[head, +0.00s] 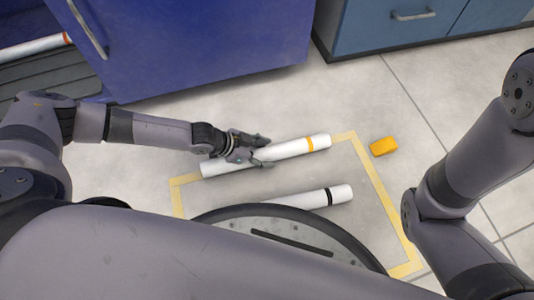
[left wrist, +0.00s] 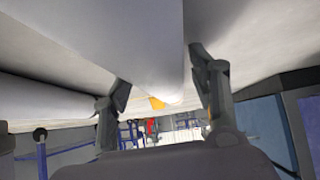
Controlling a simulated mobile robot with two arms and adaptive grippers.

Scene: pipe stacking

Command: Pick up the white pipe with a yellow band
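The white pipe with a yellow band (head: 292,148) lies on the floor inside a yellow taped outline, slanting up to the right, its band near the right end. My left gripper (head: 262,151) is over its left-middle part, one finger on each side. In the left wrist view the pipe (left wrist: 135,35) fills the upper middle between the fingers of the left gripper (left wrist: 160,75). The fingers are spread, with a narrow gap beside the right one; contact on the left is unclear. My right gripper is outside the frames.
A white pipe with a black band (head: 315,198) lies nearer me, partly hidden by my base. An orange block (head: 383,146) sits right of the taped outline (head: 378,190). Blue cabinets (head: 200,45) stand at the back. Floor between the two pipes is clear.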

